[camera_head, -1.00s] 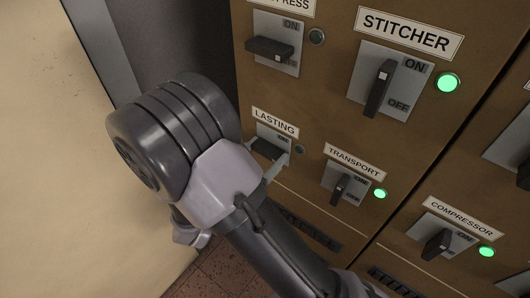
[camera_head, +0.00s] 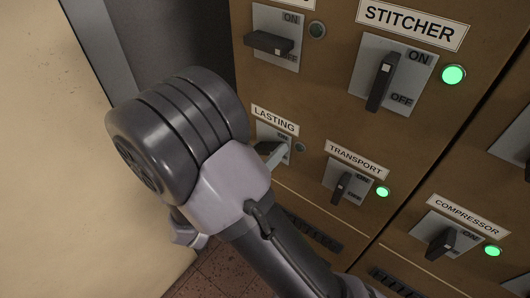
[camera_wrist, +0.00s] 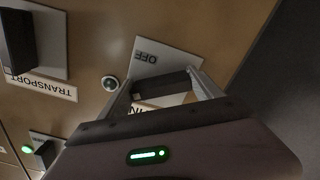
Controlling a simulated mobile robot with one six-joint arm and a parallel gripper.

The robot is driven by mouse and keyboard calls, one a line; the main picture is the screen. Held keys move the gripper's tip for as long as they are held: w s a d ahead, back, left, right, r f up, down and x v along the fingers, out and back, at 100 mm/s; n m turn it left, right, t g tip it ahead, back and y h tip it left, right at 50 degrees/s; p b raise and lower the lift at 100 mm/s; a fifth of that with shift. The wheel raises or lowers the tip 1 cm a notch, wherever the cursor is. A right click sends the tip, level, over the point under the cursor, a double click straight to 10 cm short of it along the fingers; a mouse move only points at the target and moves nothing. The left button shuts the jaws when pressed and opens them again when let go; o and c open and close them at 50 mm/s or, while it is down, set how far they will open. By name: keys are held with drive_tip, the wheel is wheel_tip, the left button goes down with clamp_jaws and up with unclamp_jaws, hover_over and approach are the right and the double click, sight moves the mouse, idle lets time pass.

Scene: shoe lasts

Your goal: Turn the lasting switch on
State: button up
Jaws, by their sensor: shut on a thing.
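The lasting switch's grey plate (camera_head: 263,131) is on the brown cabinet, under the LASTING label (camera_head: 274,119). My arm and gripper hide much of it in the head view. In the wrist view, its dark handle (camera_wrist: 166,84) lies crosswise between my fingers, beside the OFF mark (camera_wrist: 147,57). The lasting lamp (camera_head: 300,147) is dark; it also shows unlit in the wrist view (camera_wrist: 110,83). My gripper (camera_wrist: 164,88) is shut on the handle, with a finger on each side.
The stitcher switch (camera_head: 383,80), transport switch (camera_head: 342,187) and compressor switch (camera_head: 440,243) have upright handles and green lit lamps. Another switch (camera_head: 269,43) above has a crosswise handle and a dark lamp. A pale wall (camera_head: 60,150) is at left.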

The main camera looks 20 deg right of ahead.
drive_tip(key=n, duration=0.5)
drive_tip(key=shift+r+n+p, duration=0.1)
drive_tip(key=shift+n+p, duration=0.2)
drive_tip(key=shift+p, duration=0.1)
drive_tip(key=n+p, duration=0.2)
drive_tip(key=n, duration=0.3)
drive_tip(key=shift+n, duration=0.6)
drive_tip(key=o, duration=1.4)
drive_tip(key=shift+s, duration=0.1)
drive_tip(key=p+v, duration=0.2)
drive_tip(key=v, duration=1.5)
drive_tip(key=shift+s+a+r, duration=0.1)
